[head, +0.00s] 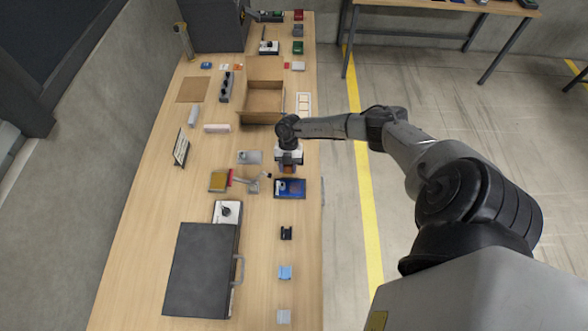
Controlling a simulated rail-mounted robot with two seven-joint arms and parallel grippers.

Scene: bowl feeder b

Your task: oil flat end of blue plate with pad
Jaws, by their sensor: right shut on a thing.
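My right gripper (288,166) points down over the right part of the long table. It is shut on a small orange-brown pad (288,169), mostly hidden by the gripper. Just in front of it lies a blue plate (295,187) with a dark border, flat on the table, with a small whitish piece on its left part. The pad is at the plate's far edge; I cannot tell whether they touch. Which end of the plate is the flat one is too small to tell. My left gripper is not in view.
An open cardboard box (264,100) stands behind the gripper. A small lamp-like stand (254,184) and a yellow-and-red block (220,181) are to the left. A large dark case (200,270), a black holder (286,233) and a light-blue block (285,272) are nearer. The table's right edge is close.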

